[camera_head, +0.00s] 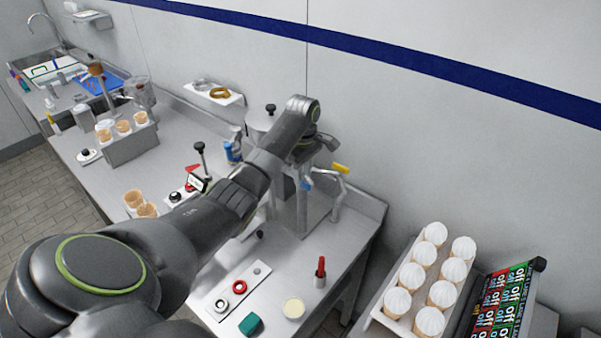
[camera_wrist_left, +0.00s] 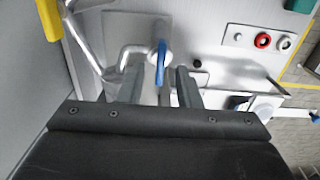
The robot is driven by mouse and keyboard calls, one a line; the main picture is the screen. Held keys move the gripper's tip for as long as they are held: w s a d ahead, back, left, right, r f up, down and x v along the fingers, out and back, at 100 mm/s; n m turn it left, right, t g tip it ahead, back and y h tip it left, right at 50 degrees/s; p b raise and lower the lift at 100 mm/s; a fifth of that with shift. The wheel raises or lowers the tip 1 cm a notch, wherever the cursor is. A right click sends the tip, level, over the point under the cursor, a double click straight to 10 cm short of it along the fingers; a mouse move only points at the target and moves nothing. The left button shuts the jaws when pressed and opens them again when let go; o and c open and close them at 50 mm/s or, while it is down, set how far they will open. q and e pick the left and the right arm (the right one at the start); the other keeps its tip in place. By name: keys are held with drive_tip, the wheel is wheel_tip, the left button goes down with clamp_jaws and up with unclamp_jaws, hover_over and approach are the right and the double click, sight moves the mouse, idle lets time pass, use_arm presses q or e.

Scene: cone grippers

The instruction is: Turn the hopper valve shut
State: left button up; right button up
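A blue valve lever (camera_head: 307,184) sits on metal pipework by the wall. It also shows in the wrist view (camera_wrist_left: 161,62), pointing between my left gripper's fingers. My left gripper (camera_wrist_left: 160,85) is open, with a visible gap on both sides of the lever. In the head view my left gripper (camera_head: 312,150) is over the pipework, its fingers mostly hidden by the wrist. A yellow handle (camera_head: 340,168) is on a bent pipe just right of it, also at the wrist view's upper left (camera_wrist_left: 50,18). A lidded metal vessel (camera_head: 262,116) stands behind my arm. My right gripper is out of view.
A white panel (camera_head: 222,303) with red and white rings, a green block (camera_head: 250,324) and a red-handled tool (camera_head: 320,271) are on the counter's near end. A tray of white-topped cones (camera_head: 408,302) stands right. Cone holders and a sink lie left. The wall is close behind.

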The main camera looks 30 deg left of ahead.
use_arm(q)
drive_tip(key=shift+a+f, duration=0.1)
drive_tip(key=shift+f, duration=1.05)
drive_tip(key=shift+r, duration=0.1)
drive_tip(key=shift+s+d, duration=0.1)
drive_tip(key=shift+d, duration=0.1)
drive_tip(key=shift+c, duration=1)
drive_tip(key=shift+a, duration=0.1)
clamp_jaws()
